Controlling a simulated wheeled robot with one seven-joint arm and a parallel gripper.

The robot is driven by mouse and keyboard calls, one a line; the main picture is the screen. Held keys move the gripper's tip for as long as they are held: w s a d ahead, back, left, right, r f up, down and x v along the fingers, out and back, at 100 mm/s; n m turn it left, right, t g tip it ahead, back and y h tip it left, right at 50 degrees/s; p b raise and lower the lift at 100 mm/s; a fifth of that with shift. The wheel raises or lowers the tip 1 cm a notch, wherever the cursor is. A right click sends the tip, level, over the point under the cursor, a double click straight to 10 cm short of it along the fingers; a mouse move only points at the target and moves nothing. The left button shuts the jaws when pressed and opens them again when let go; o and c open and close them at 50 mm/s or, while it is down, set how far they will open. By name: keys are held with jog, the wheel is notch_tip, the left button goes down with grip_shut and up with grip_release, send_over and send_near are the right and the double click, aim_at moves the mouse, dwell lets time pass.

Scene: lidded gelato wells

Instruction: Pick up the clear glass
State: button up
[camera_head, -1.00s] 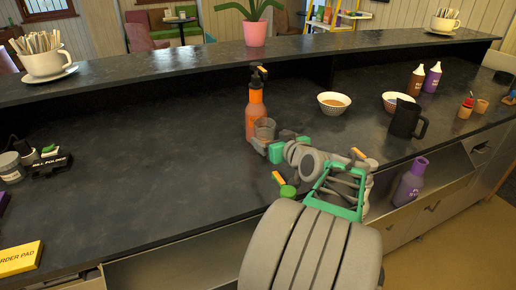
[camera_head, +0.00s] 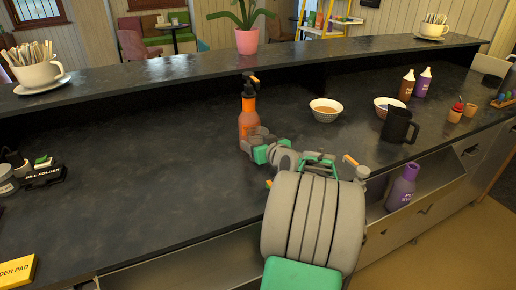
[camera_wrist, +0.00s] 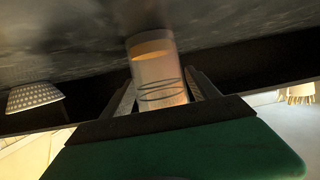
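The clear glass (camera_head: 261,132) stands on the dark counter in front of an orange pump bottle. In the wrist view, the glass (camera_wrist: 160,70) lies between my two fingers, one on each side. My gripper (camera_head: 259,146) is low over the counter at the glass; it also shows in the wrist view (camera_wrist: 160,88). The fingers look spread around the glass; firm contact on both sides does not show. My gripper and arm hide part of the lower glass in the head view.
The orange bottle (camera_head: 248,118) is close behind the glass. Two bowls (camera_head: 326,113) (camera_head: 381,105) and a black mug (camera_head: 397,127) stand to the right. A raised ledge (camera_head: 150,76) runs behind. The counter's left middle is clear.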

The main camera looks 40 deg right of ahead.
jog(key=shift+r, duration=0.1)
jog(key=c, duration=1.4)
